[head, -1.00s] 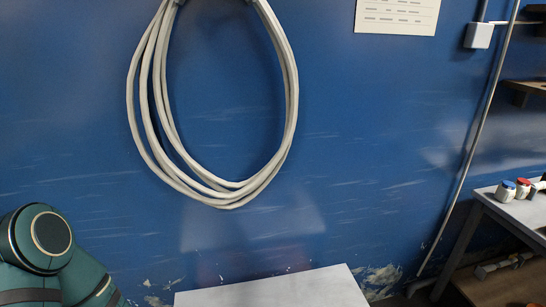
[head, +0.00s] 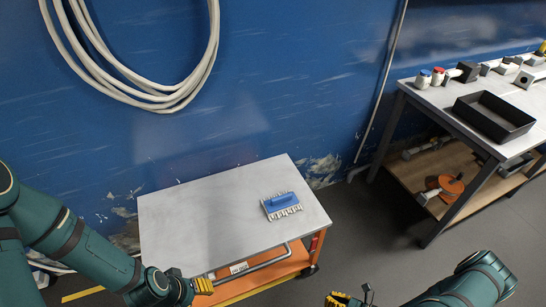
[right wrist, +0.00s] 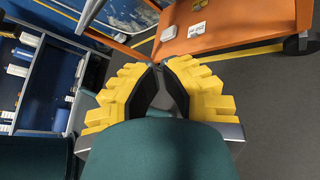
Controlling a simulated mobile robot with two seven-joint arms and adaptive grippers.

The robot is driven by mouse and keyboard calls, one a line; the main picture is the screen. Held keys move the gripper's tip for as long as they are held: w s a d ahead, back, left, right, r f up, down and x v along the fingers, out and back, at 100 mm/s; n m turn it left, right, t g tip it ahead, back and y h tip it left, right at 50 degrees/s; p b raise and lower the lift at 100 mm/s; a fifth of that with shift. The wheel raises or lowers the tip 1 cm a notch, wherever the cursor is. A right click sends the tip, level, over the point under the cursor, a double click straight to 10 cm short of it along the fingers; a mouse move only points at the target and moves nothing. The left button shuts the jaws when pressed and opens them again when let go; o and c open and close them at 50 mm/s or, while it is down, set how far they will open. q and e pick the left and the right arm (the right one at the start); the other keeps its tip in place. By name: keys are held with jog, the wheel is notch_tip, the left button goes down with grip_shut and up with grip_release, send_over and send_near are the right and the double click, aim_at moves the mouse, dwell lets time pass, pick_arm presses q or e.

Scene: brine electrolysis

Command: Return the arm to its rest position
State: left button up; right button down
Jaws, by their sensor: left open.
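My left gripper (head: 203,286) is at the front edge of the white-topped cart in the head view, with yellow fingertips and nothing seen in it. It is open. My right gripper (head: 350,297) is at the bottom edge of the head view, over the floor to the right of the cart, partly cut off. In the right wrist view its yellow fingers (right wrist: 160,85) curve toward each other with a narrow gap and no object seen between them. Whether it counts as open or shut is unclear.
The cart (head: 190,215) has an orange lower shelf and carries a blue rack-like item (head: 282,203). At right stands a workbench (head: 425,92) with a black tray (head: 493,117) and small bottles (head: 430,77). Dark floor (head: 375,235) lies clear between them. A cable coil (head: 135,85) hangs on the wall.

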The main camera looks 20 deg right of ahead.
jog(key=w+a+r+n+g+h, duration=0.2)
jog(key=a+r+n, duration=0.7)
jog(key=n, duration=0.8)
jog(key=w+a+r+n+g+h, duration=0.3)
jog(key=w+a+r+n+g, duration=0.2)
jog(key=r+n, duration=0.7)
jog(key=a+n+g, duration=0.2)
jog(key=a+n, duration=0.2)
jog(key=n, duration=0.1)
jog(key=shift+w+a, duration=0.25)
jog(key=shift+a, duration=0.15)
